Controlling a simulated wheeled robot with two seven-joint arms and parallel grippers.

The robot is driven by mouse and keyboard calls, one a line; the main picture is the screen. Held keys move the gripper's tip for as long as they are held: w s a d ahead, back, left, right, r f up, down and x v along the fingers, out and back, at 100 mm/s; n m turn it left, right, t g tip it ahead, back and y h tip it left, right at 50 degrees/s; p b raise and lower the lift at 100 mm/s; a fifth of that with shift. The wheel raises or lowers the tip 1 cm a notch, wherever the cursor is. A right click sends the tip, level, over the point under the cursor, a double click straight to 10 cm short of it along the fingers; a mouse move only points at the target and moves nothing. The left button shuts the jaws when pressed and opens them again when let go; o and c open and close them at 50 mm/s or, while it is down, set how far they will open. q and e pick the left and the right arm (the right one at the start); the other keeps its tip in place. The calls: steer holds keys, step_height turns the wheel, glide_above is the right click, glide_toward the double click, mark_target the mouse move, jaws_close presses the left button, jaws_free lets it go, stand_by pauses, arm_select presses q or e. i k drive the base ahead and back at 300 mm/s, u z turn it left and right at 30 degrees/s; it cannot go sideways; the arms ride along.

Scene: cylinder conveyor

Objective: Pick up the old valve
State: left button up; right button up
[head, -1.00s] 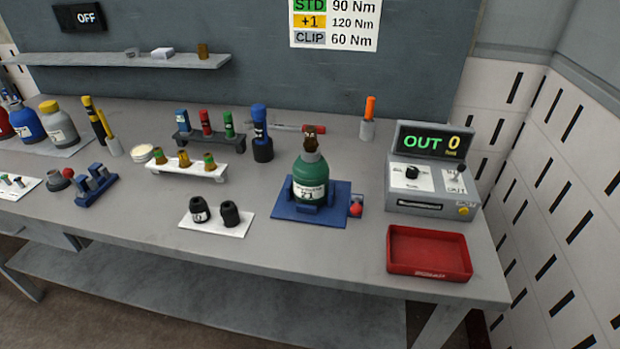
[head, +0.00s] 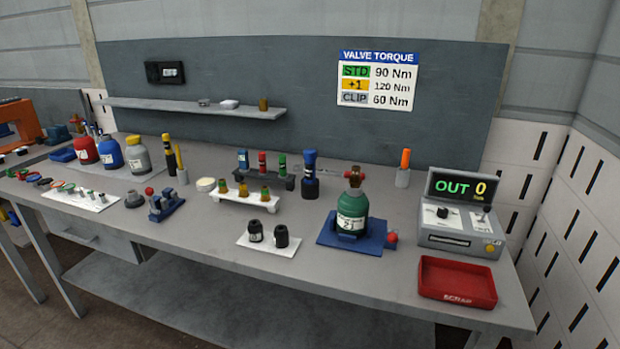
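A green cylinder (head: 351,212) with a white label stands upright in a blue clamp base (head: 329,233) on the bench. A brass-brown valve with red parts (head: 354,177) sits on top of its neck. Other valves (head: 264,191) with brass and green parts stand in a white rack to the left. A red scrap tray (head: 457,281) lies at the front right. Neither of my grippers shows in the head view.
The grey bench (head: 350,285) is clear along its front middle. A torque unit reading OUT 0 (head: 460,213) stands at the right by the wall. Black sockets (head: 281,236) stand on a white plate left of the clamp. Red, blue and grey cylinders (head: 110,152) stand at the far left.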

mark_target(355, 181)
steer(key=u, duration=1.2)
steer(key=i, duration=1)
steer(key=z, duration=1.75)
